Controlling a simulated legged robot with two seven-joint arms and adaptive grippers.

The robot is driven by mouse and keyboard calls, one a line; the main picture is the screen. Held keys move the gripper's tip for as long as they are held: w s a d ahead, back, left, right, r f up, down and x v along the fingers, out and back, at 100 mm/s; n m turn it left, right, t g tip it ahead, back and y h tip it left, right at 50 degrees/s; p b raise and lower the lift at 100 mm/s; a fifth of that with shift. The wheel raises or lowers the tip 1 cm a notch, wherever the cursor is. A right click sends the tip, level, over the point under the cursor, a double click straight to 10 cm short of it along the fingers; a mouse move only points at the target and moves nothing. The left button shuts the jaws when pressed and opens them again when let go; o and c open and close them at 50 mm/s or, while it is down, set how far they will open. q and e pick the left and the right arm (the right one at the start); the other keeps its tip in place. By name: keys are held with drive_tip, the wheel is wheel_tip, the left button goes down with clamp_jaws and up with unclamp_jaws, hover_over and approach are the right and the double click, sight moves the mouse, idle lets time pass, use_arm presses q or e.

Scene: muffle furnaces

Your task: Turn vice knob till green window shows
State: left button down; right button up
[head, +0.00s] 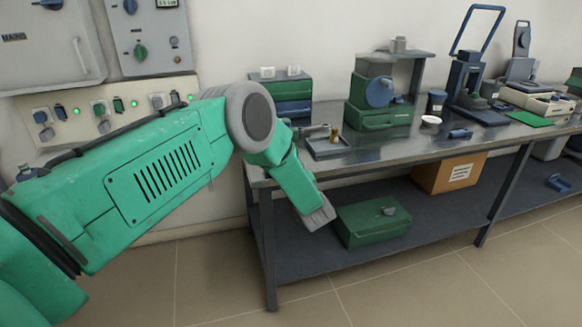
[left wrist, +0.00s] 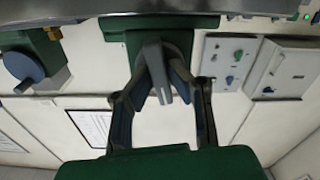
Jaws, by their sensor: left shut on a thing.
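In the left wrist view, my left gripper (left wrist: 161,84) is shut on a grey knob (left wrist: 156,66) with a lever-like bar. The two dark fingers close in on it from both sides. The knob stands in front of a green vice body (left wrist: 130,24), which is cut off by the top of the picture. No green window can be made out. In the head view my green left arm reaches from the left to the near left end of the steel bench (head: 338,165). I cannot make out its fingers or the held knob there. My right gripper is not in view.
A green machine with a blue dial (head: 379,92) stands on the bench beside a blue-framed device (head: 466,85). A shallow tray (head: 327,150) lies near the front edge. A wall panel (head: 60,113) is at left. A green box (head: 365,225) sits on the lower shelf.

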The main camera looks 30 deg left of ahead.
use_arm(q)
drive_tip(key=m, duration=0.7)
drive_tip(key=f+m, duration=0.1)
drive_tip(key=m, duration=0.2)
drive_tip(key=shift+s+d+m, duration=0.15)
drive_tip(key=shift+m, duration=0.15)
drive_tip(key=shift+r, duration=0.1)
idle(0.4)
drive_tip(key=c, duration=1.5)
unclamp_jaws()
drive_tip(key=shift+c, duration=0.2)
drive_tip(key=shift+w, duration=0.2)
drive_tip(key=shift+r, duration=0.15)
